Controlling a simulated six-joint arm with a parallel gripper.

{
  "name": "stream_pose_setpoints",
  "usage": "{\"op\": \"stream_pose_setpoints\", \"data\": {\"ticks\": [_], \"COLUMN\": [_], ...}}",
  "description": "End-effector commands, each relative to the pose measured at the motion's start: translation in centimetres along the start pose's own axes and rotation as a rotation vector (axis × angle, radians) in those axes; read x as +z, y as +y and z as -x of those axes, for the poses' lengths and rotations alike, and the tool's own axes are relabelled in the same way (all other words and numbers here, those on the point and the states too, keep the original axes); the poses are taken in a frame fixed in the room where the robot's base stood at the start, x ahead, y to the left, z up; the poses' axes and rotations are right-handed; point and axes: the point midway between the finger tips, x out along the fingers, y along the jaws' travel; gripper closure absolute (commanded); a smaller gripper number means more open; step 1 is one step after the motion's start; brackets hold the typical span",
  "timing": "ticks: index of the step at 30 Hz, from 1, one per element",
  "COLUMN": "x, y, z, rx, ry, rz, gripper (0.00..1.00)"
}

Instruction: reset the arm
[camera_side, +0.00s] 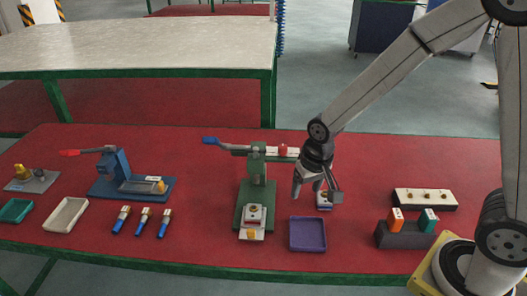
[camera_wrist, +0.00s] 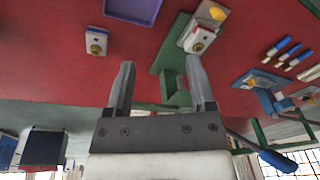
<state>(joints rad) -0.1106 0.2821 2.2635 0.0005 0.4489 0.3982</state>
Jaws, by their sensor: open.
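My gripper (camera_side: 316,193) hangs above the red table, to the right of the green press (camera_side: 257,180). In the wrist view its two fingers (camera_wrist: 160,68) stand wide apart with nothing between them. A small white block with a brass centre (camera_side: 323,203) is low behind the gripper and partly hidden by it in the side view. It shows clear of the fingers in the wrist view (camera_wrist: 96,40). Another white block with a brass centre (camera_side: 254,215) sits on the base of the green press.
A purple tray (camera_side: 307,235) lies in front of the gripper. A grey holder (camera_side: 403,236) with orange and teal pieces and a white strip (camera_side: 424,198) stand to the right. A blue clamp fixture (camera_side: 118,175), several blue-handled tools (camera_side: 143,221) and two small trays are to the left.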

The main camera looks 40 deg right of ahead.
Motion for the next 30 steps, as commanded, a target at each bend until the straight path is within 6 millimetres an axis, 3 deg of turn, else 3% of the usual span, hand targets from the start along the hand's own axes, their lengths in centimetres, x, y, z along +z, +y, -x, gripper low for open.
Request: {"op": "stream_pose_setpoints", "data": {"ticks": [6, 12, 30], "x": [3.0, 5.0, 5.6], "y": [3.5, 5.3, 5.8], "z": [2.2, 3.0, 3.1], "rx": [-0.003, 0.002, 0.004], "ry": [0.052, 0.080, 0.087], "rz": [0.157, 0.259, 0.290], "gripper": [0.29, 0.29, 0.29]}}
